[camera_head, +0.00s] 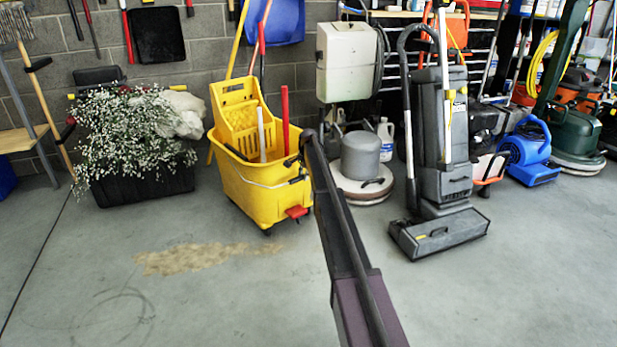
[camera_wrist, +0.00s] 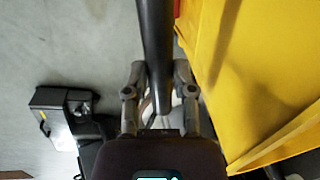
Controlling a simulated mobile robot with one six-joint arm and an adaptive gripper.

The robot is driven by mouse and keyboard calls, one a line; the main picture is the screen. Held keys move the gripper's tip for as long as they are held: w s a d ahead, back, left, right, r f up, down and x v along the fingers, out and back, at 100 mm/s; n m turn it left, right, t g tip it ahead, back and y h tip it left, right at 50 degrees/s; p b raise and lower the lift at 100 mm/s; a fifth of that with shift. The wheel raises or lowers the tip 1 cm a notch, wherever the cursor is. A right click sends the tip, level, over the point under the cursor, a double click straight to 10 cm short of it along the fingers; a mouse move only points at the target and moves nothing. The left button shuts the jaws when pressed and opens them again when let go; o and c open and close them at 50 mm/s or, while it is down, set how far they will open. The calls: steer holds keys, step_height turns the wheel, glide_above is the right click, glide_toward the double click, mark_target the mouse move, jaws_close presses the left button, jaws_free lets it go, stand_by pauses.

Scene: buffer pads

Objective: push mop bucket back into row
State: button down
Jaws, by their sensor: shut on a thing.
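The yellow mop bucket (camera_head: 258,191) stands upright on the floor left of centre in the head view, with its wringer at the back left. Its yellow side fills the right of the wrist view (camera_wrist: 250,70). My gripper (camera_wrist: 159,78) is beside that side, shut on a dark bar (camera_wrist: 156,45) that runs between its fingers. I cannot tell what the bar belongs to, or whether the gripper touches the bucket. In the head view, my dark arm reaches up to the bucket's right side and hides part of it; the fingers cannot be made out there.
A grey upright vacuum (camera_head: 440,225) stands to the right, and a grey-topped floor machine (camera_head: 361,160) behind. A black planter (camera_head: 145,185) with white flowers stands to the left by the block wall. A blue blower (camera_head: 530,150) stands farther right. The front floor is clear, with a tan stain.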

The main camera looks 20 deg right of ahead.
steer(key=shift+w+a, duration=0.35)
steer(key=shift+a, duration=0.2)
steer(key=shift+c, duration=2.2)
jaws_free()
steer(key=shift+s+d, duration=0.15)
steer(key=shift+d, duration=0.15)
steer(key=shift+r, duration=0.15)
